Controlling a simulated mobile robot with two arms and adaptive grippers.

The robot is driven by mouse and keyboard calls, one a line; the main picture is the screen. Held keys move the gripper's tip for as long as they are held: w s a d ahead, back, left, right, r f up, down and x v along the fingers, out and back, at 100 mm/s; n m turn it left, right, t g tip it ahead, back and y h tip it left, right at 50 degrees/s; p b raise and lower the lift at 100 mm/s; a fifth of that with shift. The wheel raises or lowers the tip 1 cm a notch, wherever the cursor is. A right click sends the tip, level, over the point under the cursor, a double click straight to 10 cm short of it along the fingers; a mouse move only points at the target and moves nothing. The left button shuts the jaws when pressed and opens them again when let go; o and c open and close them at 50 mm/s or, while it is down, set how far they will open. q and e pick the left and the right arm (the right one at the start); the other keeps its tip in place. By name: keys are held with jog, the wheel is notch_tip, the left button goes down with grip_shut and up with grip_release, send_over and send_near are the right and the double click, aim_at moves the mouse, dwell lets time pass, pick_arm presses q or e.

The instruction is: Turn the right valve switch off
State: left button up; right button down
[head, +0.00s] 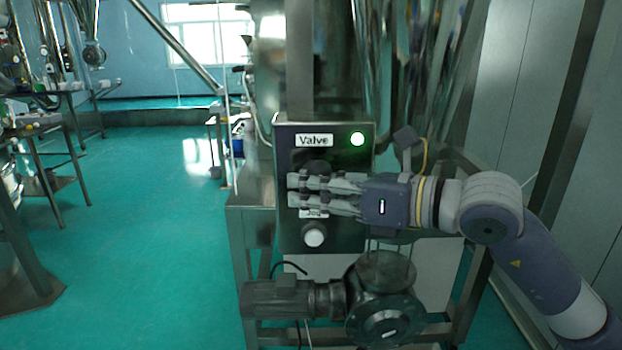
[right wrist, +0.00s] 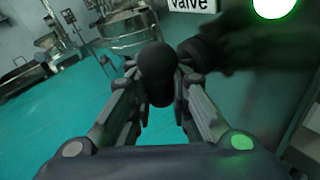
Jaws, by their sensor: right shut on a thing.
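The valve switch, a black knob (head: 316,167), is on a grey metal control panel (head: 346,158) under a "Valve" label (head: 314,140). A round green light (head: 357,139) beside the label is lit. My right gripper (head: 294,190) reaches across the panel from the right and hides part of the switch. In the right wrist view the black knob (right wrist: 157,72) lies between the fingertips of my right gripper (right wrist: 158,88), which is shut on it. The switch's exact angle is hard to tell. My left gripper is out of view.
A white round button (head: 314,236) is low on the panel, below a partly covered label (head: 312,213). A motor and pipe fitting (head: 385,305) stand below the panel. Metal tables (head: 62,130) are at the far left. The green floor (head: 145,215) left of the panel is open.

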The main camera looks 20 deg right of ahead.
jog(key=g+h+p, duration=0.1)
jog(key=p, duration=0.1)
jog(key=n+h+p, duration=0.1)
jog(key=n+g+h+p, duration=0.1)
jog(key=h+p, duration=0.1)
jog(key=shift+d+r+g+p, duration=0.15)
jog(key=shift+r+g+p, duration=0.15)
jog(key=shift+p, duration=0.05)
jog(key=shift+d+n+g+h+p, duration=0.1)
jog(key=shift+n+g+h+p, duration=0.2)
jog(key=shift+h+p, duration=0.35)
jog(key=shift+s+d+f+n+g+h+p, duration=0.1)
jog(key=shift+f+n+g+h+p, duration=0.15)
jog(key=shift+h, duration=0.4)
jog(key=shift+n+g+h+p, duration=0.15)
jog(key=shift+g+h+p, duration=0.15)
jog(key=shift+h, duration=0.3)
jog(key=shift+d, duration=0.1)
jog(key=c, duration=1.8)
grip_release()
jog(key=shift+o, duration=0.2)
jog(key=shift+f, duration=0.1)
